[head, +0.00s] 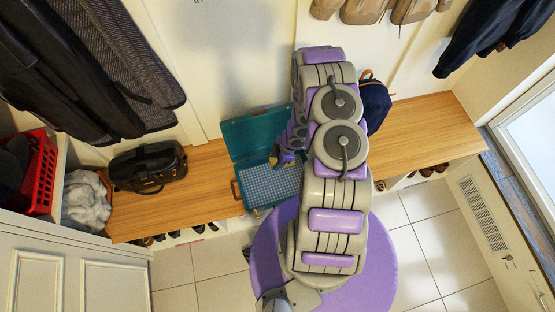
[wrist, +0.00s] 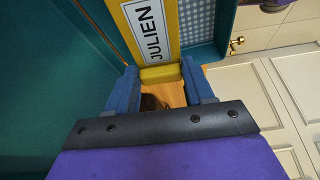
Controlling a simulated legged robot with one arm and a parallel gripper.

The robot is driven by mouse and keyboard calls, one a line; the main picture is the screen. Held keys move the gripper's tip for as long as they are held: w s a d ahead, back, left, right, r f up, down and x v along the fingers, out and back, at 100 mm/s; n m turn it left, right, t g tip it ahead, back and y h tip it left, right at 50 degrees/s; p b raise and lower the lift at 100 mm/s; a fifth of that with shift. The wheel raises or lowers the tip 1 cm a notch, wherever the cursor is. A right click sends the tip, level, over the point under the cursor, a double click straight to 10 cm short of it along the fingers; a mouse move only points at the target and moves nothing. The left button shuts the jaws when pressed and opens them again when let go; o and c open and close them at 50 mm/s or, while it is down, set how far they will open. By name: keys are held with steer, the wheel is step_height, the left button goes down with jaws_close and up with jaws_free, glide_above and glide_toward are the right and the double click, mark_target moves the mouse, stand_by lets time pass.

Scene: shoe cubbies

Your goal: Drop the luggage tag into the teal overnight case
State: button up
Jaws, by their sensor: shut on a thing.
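The teal overnight case (head: 229,137) stands open on the wooden bench, its lid raised at the back and its checked lining facing up. In the wrist view, teal case walls (wrist: 30,75) fill the left side, and checked lining shows at the upper right. My gripper (head: 279,161) is at the case, over the rear part of its opening. In the wrist view my gripper (wrist: 162,76) has its blue fingers shut on the yellow luggage tag (wrist: 153,38), which bears a white label reading JULIEN. The tag's far end runs out of the picture. I cannot tell whether it touches the case.
A black bag (head: 147,167) sits on the bench (head: 207,180) to the left. A dark blue backpack (head: 375,105) stands right of the case, partly behind my arm. Coats hang at both sides. A red crate (head: 42,175) is at the far left. The bench's right part is clear.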

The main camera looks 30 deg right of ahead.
steer(key=x, duration=0.1)
steer(key=b+x, duration=0.1)
steer(key=x, duration=0.1)
steer(key=shift+s+d+f+b, duration=0.2)
steer(key=shift+f+b, duration=0.1)
steer(key=shift+f, duration=0.2)
steer(key=shift+d+f, duration=0.3)
steer(key=shift+f, duration=0.45)
steer(key=o, duration=1.1)
steer(key=shift+a, duration=0.15)
steer(key=shift+d+r, duration=0.3)
steer(key=shift+r, duration=0.2)
steer(key=p+v, duration=0.3)
steer(key=v, duration=1.3)
steer(key=shift+a+r, duration=0.1)
steer(key=shift+s, duration=0.1)
